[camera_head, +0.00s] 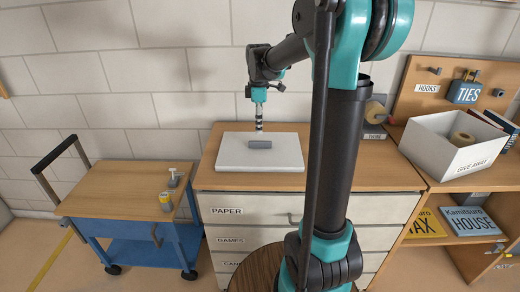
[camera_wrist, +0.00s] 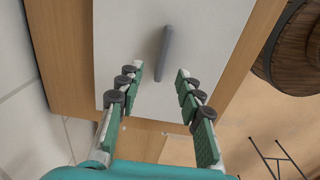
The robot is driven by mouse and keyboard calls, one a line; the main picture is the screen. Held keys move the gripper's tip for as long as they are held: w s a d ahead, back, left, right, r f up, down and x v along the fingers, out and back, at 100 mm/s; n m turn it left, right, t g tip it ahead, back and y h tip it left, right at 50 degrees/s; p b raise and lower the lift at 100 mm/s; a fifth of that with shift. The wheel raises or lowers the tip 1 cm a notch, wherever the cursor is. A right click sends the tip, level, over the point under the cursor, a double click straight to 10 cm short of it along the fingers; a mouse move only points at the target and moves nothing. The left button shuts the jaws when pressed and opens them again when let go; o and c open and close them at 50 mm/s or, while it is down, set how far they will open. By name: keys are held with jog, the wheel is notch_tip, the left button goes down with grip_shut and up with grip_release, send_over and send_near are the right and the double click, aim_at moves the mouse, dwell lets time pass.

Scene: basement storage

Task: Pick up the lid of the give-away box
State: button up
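The lid (camera_head: 232,158) is a flat white slab with a dark grey bar handle (camera_head: 259,145). It lies flat on the wooden top of the drawer unit. The lid also shows in the wrist view (camera_wrist: 215,50), with its handle (camera_wrist: 165,53) just beyond the fingertips. My gripper (camera_wrist: 158,78) is open and empty, pointing down above the lid, with the handle roughly in line with the gap between its fingers. In the head view my gripper (camera_head: 259,127) is just above the handle. The white give-away box (camera_head: 435,150) stands open on the right shelf with a tape roll (camera_head: 462,139) inside.
A blue cart (camera_head: 118,190) with small items on its top stands left of the drawer unit (camera_head: 240,216). A barrel (camera_head: 255,270) stands in front of the drawers. A tape dispenser (camera_head: 374,130) sits at the right back. Wall tiles rise close behind.

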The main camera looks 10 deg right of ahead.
aim_at(260, 139)
jog(key=shift+s+d+f, duration=0.1)
jog(key=shift+s+f, duration=0.05)
jog(key=shift+f, duration=1.45)
jog(key=shift+s+d+f, duration=0.1)
jog(key=shift+f, duration=1.45)
grip_shut()
